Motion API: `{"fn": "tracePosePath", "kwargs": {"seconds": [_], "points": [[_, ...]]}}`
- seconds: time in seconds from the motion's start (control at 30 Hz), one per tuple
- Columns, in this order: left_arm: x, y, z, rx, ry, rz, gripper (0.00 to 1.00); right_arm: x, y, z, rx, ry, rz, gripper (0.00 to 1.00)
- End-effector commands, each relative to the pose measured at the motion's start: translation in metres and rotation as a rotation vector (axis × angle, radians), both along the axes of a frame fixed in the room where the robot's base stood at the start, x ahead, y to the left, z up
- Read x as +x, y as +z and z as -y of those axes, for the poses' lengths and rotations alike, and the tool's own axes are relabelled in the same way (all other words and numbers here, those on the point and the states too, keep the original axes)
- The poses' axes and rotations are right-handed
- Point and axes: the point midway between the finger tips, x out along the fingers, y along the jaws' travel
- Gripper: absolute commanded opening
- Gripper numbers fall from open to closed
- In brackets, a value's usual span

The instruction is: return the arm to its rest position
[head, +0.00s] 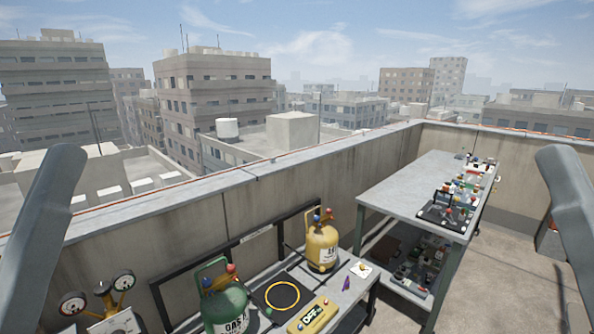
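Grey links of my two arms stand at the picture's edges. My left arm (38,230) rises along the left edge, and my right arm (576,215) rises along the right edge. Neither gripper shows, so I cannot see whether they are open or hold anything. No arm link visibly touches the bench, the table or the things on them.
A low bench holds a green cylinder (226,306), a yellow cylinder (321,247), a yellow ring (282,296) and a yellow case (312,316). Gauges (123,281) stand at left. A long table (400,190) carries small parts. Concrete parapet (240,205) behind; open floor (500,290) at right.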

Motion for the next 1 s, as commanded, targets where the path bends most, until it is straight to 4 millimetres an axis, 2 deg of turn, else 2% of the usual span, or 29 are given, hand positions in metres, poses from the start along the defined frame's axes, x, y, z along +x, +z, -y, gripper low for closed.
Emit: {"fn": "tracePosePath", "kwargs": {"seconds": [0.03,0.17,0.4,0.5,0.6,0.67,1.0], "points": [[0.001,0.039,0.000,0.001,0.001,-0.001,1.00,0.000,0.039,0.000,0.000,0.000,0.000,0.50],[0.001,0.093,0.000,0.001,0.001,-0.002,1.00,0.000,0.093,0.000,0.000,0.000,-0.001,0.50],[0.001,0.209,0.000,0.002,0.001,-0.002,1.00,0.001,0.209,0.000,0.000,0.000,-0.001,0.50],[0.002,0.245,0.000,0.003,0.002,-0.003,1.00,0.000,0.246,0.000,0.000,0.000,-0.001,0.50],[0.002,0.266,0.000,0.003,0.002,-0.003,1.00,0.001,0.267,0.000,0.000,0.000,-0.001,0.50],[0.002,0.272,0.000,0.003,0.002,-0.003,1.00,0.001,0.272,0.000,0.000,0.000,-0.001,0.50],[0.002,0.269,0.000,0.003,0.002,-0.003,1.00,0.001,0.270,0.000,0.000,0.000,-0.002,0.50]]}}
